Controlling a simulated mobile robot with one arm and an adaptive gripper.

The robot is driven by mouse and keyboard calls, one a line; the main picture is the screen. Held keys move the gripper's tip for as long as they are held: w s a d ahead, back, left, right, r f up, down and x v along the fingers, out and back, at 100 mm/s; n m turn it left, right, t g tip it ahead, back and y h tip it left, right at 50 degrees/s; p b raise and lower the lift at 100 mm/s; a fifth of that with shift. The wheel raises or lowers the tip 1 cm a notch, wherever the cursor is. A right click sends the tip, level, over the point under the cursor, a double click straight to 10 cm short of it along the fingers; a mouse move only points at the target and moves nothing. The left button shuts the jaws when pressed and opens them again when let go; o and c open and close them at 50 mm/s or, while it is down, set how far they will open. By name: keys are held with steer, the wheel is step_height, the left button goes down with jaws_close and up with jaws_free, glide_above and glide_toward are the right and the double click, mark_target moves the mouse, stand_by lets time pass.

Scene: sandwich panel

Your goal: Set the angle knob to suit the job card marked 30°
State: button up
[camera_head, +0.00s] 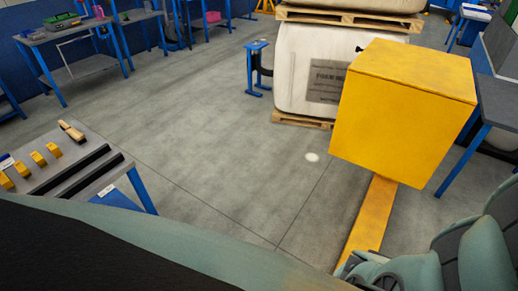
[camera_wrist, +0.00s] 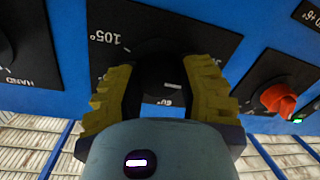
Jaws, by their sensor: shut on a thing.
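In the wrist view my gripper (camera_wrist: 160,78) has its two yellow ribbed fingers closed on either side of a black knob (camera_wrist: 160,70). The knob sits on a dark dial plate (camera_wrist: 108,18) on a blue panel (camera_wrist: 215,22). The lettering is upside down in this view. A "105°" mark shows at the upper left of the dial, and "60°" shows between the fingers. A short white mark on the knob lies near the "60°". The fingers hide much of the scale. I see no job card that I can read as 30°.
A red-orange knob (camera_wrist: 278,98) stands right of my gripper, and another dark dial plate (camera_wrist: 22,45) is at the left. In the head view, a yellow box (camera_head: 395,105) and a bench with yellow blocks (camera_head: 38,158) flank open grey floor (camera_head: 215,130).

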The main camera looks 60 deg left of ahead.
steer(key=n+b, duration=0.3)
steer(key=n, duration=0.1)
steer(key=shift+r+b, duration=0.1)
steer(key=shift+b, duration=0.25)
steer(key=shift+n, duration=0.4)
steer(key=o, duration=1.3)
steer(key=shift+c, duration=0.2)
steer(key=v, duration=0.7)
steer(key=shift+a, duration=0.25)
